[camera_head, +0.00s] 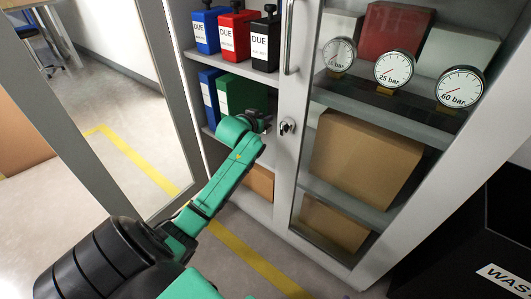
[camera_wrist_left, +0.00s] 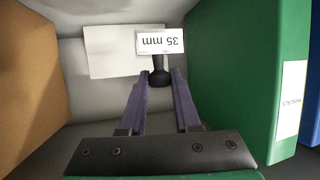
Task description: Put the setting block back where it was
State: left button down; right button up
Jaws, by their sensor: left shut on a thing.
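The setting block (camera_wrist_left: 160,43) shows in the left wrist view as a pale block face marked "35 mm", upside down in the picture, with a black stem below it. My left gripper (camera_wrist_left: 161,74) is shut on the black stem with its two purple fingers. In the head view my left gripper (camera_head: 264,122) reaches into the open left side of the cabinet at the middle shelf, beside the green binder (camera_head: 240,92). The block cannot be made out in the head view. Whether it touches the shelf is unclear.
A pale rectangle (camera_wrist_left: 108,62) lies behind the block. A brown box (camera_wrist_left: 30,70) stands left in the wrist view, the green binder close on the right. Blue, red and black "DUE" items (camera_head: 236,36) stand above. Gauges (camera_head: 393,69) sit behind the right glass door (camera_head: 375,130).

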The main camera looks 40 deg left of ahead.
pick_arm(q)
notch_tip(320, 180, down, 9)
jog(key=b, duration=0.3)
jog(key=shift+s+r+b, duration=0.1)
jog(key=shift+r+b, duration=0.1)
jog(key=shift+b, duration=0.15)
jog(key=shift+r, duration=0.2)
jog(key=c, duration=0.6)
grip_release()
jog(key=shift+f, duration=0.2)
pick_arm(e)
jog(key=shift+m+t, duration=0.3)
jog(key=shift+t, duration=0.1)
notch_tip(320, 180, down, 5)
jog(key=shift+r, duration=0.15)
pick_arm(q)
jog(key=shift+r, duration=0.15)
jog(key=p+v, duration=0.5)
jog(key=v, duration=0.7)
pick_arm(e)
jog(key=shift+g, duration=0.5)
notch_tip(320, 180, up, 6)
jog(key=shift+d+f, duration=0.1)
